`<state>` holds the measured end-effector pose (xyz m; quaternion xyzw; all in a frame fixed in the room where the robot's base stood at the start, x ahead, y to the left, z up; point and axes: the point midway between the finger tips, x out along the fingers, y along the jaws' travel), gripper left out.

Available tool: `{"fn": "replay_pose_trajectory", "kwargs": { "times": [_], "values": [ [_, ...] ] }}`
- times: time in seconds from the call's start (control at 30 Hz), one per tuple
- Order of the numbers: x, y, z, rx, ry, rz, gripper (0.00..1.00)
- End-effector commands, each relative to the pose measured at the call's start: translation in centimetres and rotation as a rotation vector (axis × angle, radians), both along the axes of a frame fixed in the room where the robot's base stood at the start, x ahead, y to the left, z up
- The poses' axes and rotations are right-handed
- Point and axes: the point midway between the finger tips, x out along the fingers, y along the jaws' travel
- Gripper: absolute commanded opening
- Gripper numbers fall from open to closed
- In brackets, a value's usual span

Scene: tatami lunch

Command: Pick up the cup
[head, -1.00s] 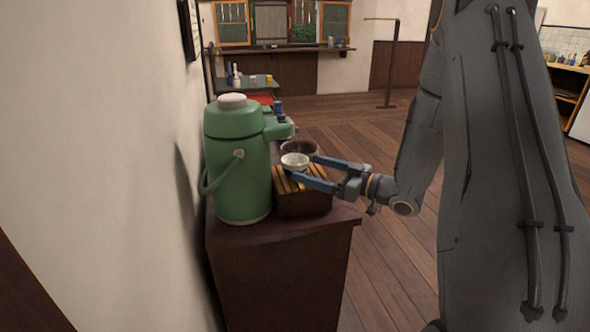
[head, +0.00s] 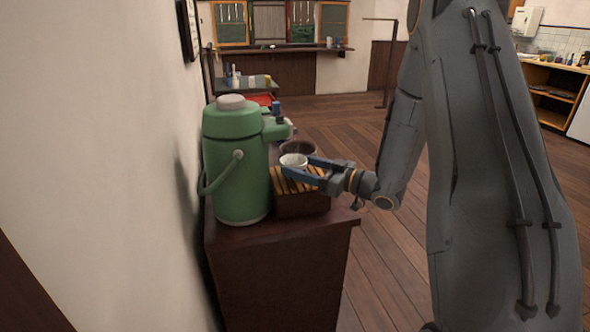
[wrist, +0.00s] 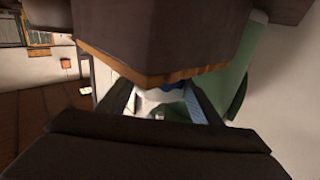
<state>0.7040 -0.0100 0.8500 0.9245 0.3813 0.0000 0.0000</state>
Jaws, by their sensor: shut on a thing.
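The cup (head: 293,160) is small and white, at the slatted wooden box below the green dispenser's spout. My gripper (head: 301,170) reaches in from the right and is shut on the cup, with blue fingers on its near and far sides. In the wrist view the cup (wrist: 160,100) shows partly between the fingers; much of it is hidden by a dark wooden shape. I cannot tell whether the cup still touches the slats.
The green dispenser (head: 236,165) stands close on the left, against the wall. A dark bowl (head: 299,147) sits just behind the cup. The slatted box (head: 303,204) rests on the dark cabinet (head: 280,268). Wooden floor lies open to the right.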

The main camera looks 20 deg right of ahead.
Motion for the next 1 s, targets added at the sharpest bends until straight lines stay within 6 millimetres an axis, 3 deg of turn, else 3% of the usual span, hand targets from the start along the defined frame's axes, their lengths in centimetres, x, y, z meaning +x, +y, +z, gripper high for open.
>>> {"fn": "replay_pose_trajectory", "kwargs": {
  "times": [0.37, 0.77, 1.0],
  "values": [
    [0.0, 0.0, 0.7, 0.0, -0.001, 0.0, 0.28],
    [0.1, 0.0, 3.8, -0.001, -0.003, 0.0, 0.28],
    [-2.0, -2.1, 3.5, 0.001, 0.001, -0.003, 0.28]
  ]
}}
